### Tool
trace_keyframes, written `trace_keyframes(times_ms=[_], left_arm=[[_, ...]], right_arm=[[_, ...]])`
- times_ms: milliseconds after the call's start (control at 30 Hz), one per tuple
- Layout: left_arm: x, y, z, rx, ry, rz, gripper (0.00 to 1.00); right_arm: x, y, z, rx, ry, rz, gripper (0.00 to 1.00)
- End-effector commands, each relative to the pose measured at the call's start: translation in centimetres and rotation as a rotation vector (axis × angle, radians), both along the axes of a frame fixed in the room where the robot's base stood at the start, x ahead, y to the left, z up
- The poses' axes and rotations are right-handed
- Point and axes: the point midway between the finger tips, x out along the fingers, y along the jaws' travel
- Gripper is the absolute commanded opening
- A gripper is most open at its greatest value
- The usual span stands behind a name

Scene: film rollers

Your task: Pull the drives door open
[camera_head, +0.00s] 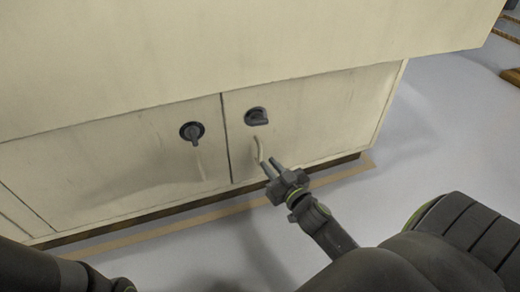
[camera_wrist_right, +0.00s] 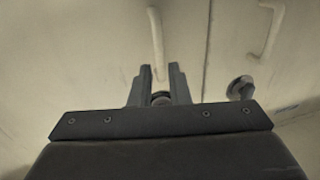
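The pale cabinet has two doors side by side, both looking shut: the right door (camera_head: 305,110) and the left door (camera_head: 120,160). No readable label shows which is the drives door. The right door has a dark round latch (camera_head: 256,117) and a thin pale handle (camera_head: 259,147) below it. My right gripper (camera_head: 267,168) is at that handle's lower end. In the right wrist view, the handle (camera_wrist_right: 155,35) runs down between the tips of my right gripper (camera_wrist_right: 160,72). The fingers stand apart, with a small gap showing.
The left door has its own latch (camera_head: 192,131) and handle (camera_head: 197,163); this handle also shows in the right wrist view (camera_wrist_right: 270,25). The cabinet's upper part (camera_head: 220,50) juts out above the doors. Grey floor (camera_head: 450,120) is clear at right.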

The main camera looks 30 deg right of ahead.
Motion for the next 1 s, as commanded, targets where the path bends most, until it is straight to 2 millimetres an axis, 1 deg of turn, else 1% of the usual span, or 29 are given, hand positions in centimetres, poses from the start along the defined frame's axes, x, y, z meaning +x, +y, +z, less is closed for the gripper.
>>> trace_keyframes(times_ms=[33,200,300,400,533,767,800,900,1000], left_arm=[[0.0,0.0,0.3,0.001,-0.002,0.002,0.36],[-0.1,0.0,0.4,0.001,-0.008,0.004,0.36],[-0.1,0.0,0.4,0.003,-0.009,0.005,0.36],[-0.1,0.0,0.4,0.005,-0.008,0.007,0.36],[-0.1,0.0,0.4,0.008,-0.008,0.010,0.36],[-0.1,0.0,0.4,0.008,-0.007,0.010,0.36],[-0.1,0.0,0.4,0.008,-0.007,0.010,0.36],[-0.1,0.0,0.4,0.008,-0.006,0.010,0.36],[-0.1,0.0,0.4,0.008,-0.006,0.010,0.36]], right_arm=[[1.1,0.0,0.2,0.001,-0.002,0.000,0.16],[3.9,-0.1,0.1,0.000,-0.001,0.000,0.16],[5.0,-0.2,0.0,0.000,-0.001,0.000,0.16],[5.7,-0.2,0.0,0.000,0.000,0.000,0.16],[6.1,-0.2,0.0,0.000,0.000,0.000,0.16],[6.1,-0.2,0.0,0.000,0.000,0.000,0.16],[6.1,-0.2,0.0,0.000,0.000,0.000,0.11],[6.1,-0.2,0.0,0.000,0.000,0.000,0.00],[6.1,-0.2,0.0,0.000,0.000,0.000,0.00]])
